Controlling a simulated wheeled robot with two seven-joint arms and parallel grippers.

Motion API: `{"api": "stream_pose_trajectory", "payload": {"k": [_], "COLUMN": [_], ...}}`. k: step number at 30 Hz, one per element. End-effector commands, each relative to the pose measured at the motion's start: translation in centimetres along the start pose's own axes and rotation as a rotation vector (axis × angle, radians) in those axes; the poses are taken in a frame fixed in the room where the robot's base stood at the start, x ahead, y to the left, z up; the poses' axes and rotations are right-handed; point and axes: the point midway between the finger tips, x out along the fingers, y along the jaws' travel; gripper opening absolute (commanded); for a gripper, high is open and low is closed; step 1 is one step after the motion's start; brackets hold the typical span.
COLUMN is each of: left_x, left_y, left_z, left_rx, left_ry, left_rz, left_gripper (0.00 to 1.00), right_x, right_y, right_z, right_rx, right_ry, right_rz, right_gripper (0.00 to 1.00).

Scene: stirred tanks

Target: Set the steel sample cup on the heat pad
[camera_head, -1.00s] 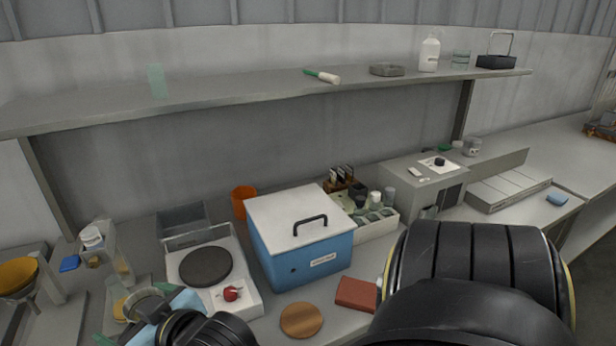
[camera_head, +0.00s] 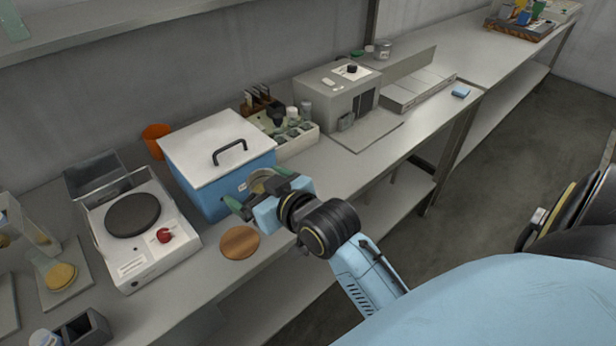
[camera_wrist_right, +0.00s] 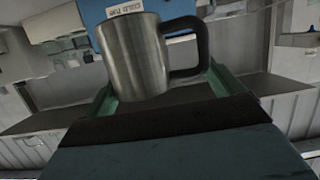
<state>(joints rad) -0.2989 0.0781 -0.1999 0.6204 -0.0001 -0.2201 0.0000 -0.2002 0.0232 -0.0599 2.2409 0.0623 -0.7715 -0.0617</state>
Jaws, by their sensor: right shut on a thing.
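The steel sample cup (camera_wrist_right: 135,55) is brushed metal with a black handle on its right in the wrist view. My right gripper (camera_wrist_right: 160,90) is shut on it, with green fingers on either side. In the head view the right gripper (camera_head: 258,197) holds the cup (camera_head: 262,180) in front of the blue box, above the bench's front part; the cup is partly hidden. A round wooden-looking disc (camera_head: 240,243), perhaps the heat pad, lies bare on the bench, just below the gripper in the picture. My left gripper is not in view.
A blue box with a white lid (camera_head: 218,150) stands behind the gripper. Left of it is a white hot plate (camera_head: 130,268) with a dark disc and red knob. A rack of bottles (camera_head: 295,140) and a grey instrument (camera_head: 335,95) stand farther right. The bench edge is close.

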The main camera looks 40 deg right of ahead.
Motion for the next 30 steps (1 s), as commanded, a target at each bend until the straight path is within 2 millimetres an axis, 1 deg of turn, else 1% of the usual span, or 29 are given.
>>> {"api": "stream_pose_trajectory", "payload": {"k": [1, 5, 6, 9, 12, 19, 21, 25, 30], "left_x": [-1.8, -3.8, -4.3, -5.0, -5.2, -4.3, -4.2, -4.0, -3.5], "left_y": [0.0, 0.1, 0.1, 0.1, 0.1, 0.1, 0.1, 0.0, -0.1], "left_z": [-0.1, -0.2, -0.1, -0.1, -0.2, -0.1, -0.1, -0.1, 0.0], "left_rx": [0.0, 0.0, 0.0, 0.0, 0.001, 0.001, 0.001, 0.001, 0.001], "left_ry": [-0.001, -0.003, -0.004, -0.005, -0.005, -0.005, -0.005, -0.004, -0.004], "left_rz": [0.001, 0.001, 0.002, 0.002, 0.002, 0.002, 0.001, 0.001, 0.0], "left_gripper": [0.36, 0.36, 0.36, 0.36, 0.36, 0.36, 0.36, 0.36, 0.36], "right_x": [0.4, 1.6, 1.9, 2.2, 2.6, 4.0, 4.2, 4.6, 5.3], "right_y": [1.1, 3.9, 4.9, 6.8, 7.8, 8.0, 7.9, 7.9, 7.8], "right_z": [-0.8, -1.1, -1.2, -1.4, -0.9, 3.3, 4.2, 5.2, 7.6], "right_rx": [-0.023, -0.033, -0.034, -0.026, -0.018, -0.014, -0.015, -0.016, -0.017], "right_ry": [-0.004, -0.005, -0.004, 0.0, 0.001, 0.0, 0.002, 0.002, 0.001], "right_rz": [-0.026, -0.075, -0.082, -0.091, -0.095, -0.095, -0.096, -0.096, -0.096], "right_gripper": [0.66, 0.66, 0.66, 0.66, 0.66, 0.66, 0.66, 0.66, 0.66]}}
